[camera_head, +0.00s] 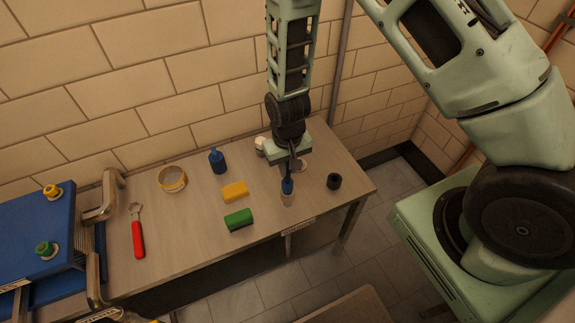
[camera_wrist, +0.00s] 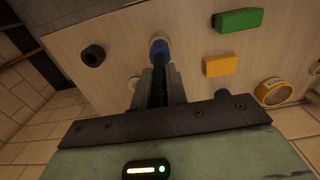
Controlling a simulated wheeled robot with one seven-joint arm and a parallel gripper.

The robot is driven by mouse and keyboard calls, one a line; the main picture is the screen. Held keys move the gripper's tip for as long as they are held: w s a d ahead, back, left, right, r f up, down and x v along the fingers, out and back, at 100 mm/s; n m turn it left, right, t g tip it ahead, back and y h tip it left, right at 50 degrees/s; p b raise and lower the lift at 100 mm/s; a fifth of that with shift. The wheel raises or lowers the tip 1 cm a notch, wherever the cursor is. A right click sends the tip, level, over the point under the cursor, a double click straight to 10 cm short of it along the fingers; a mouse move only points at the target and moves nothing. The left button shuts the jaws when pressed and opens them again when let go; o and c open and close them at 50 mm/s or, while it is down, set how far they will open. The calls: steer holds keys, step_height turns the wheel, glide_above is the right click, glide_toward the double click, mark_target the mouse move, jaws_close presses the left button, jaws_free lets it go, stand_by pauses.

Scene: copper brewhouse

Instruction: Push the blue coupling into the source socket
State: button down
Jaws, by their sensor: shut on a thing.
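My gripper (camera_head: 289,170) reaches down over the right part of the table and is shut on the blue coupling (camera_head: 287,187). In the wrist view the fingers (camera_wrist: 161,82) close on the blue coupling (camera_wrist: 160,54), which hangs beyond their tips. A pale cylindrical piece (camera_head: 287,199) shows directly below the blue part; I cannot tell whether it belongs to the coupling or is a separate holder. I cannot make out which fitting is the source socket. A blue case (camera_head: 40,225) at the left carries a yellow fitting (camera_head: 52,191) and a green fitting (camera_head: 45,249).
The table (camera_head: 180,250) also holds a blue bottle (camera_head: 217,161), a yellow block (camera_head: 235,191), a green block (camera_head: 238,219), a tape-like ring (camera_head: 172,179), a red-handled tool (camera_head: 138,238) and a black ring (camera_head: 334,181). A tiled wall (camera_head: 150,60) stands behind.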

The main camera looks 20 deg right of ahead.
steer(key=shift+f, duration=0.25)
steer(key=c, duration=1.3)
jaws_free()
step_height(320, 180, up, 5)
steer(key=p, duration=0.4)
steer(key=shift+r, duration=0.1)
step_height(320, 180, up, 17)
steer(key=b, duration=0.2)
steer(key=s+a+r+n, duration=0.2)
steer(key=s, duration=0.4)
steer(key=s+a+r+n, duration=0.2)
steer(key=s+n, duration=0.1)
steer(key=s, duration=0.4)
steer(key=s+a+r+n, duration=0.2)
steer(key=s, duration=0.5)
steer(key=shift+a+r+n+y+b, duration=0.15)
steer(key=shift+r+n+y+b, duration=0.15)
steer(key=shift+r+n+b, duration=0.1)
